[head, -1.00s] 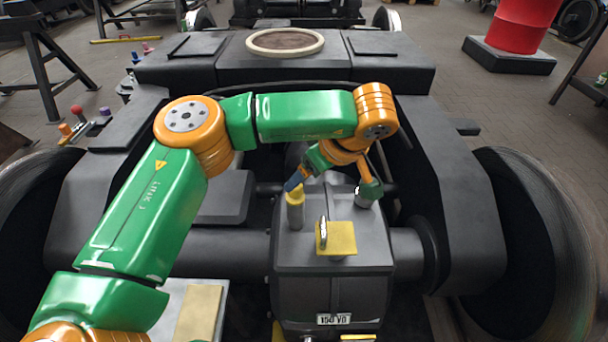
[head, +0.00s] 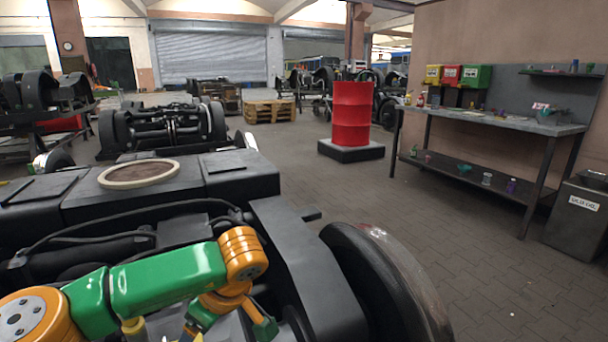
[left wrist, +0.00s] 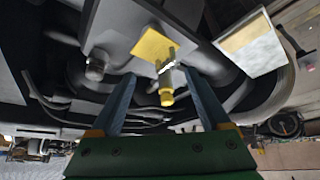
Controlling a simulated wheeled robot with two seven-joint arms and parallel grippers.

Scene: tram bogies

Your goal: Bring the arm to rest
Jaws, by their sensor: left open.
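My left arm crosses the front left of the head view, bent at an orange joint, over the dark bogie frame (head: 305,265). My left gripper (left wrist: 160,75) is open in the left wrist view, its two blue fingers apart and nothing clamped in them. A yellow cylinder (left wrist: 167,97) shows between the fingers in the picture, with no contact visible. A yellow plate (left wrist: 150,46) on the dark housing lies beyond it. My right gripper is in neither view.
A red drum (head: 351,113) stands on a black base behind the bogie. A workbench (head: 500,122) with coloured bins is at the right, beside a grey container (head: 580,215). A wheel (head: 385,280) borders the bogie. Open paved floor (head: 440,225) lies between bogie and bench.

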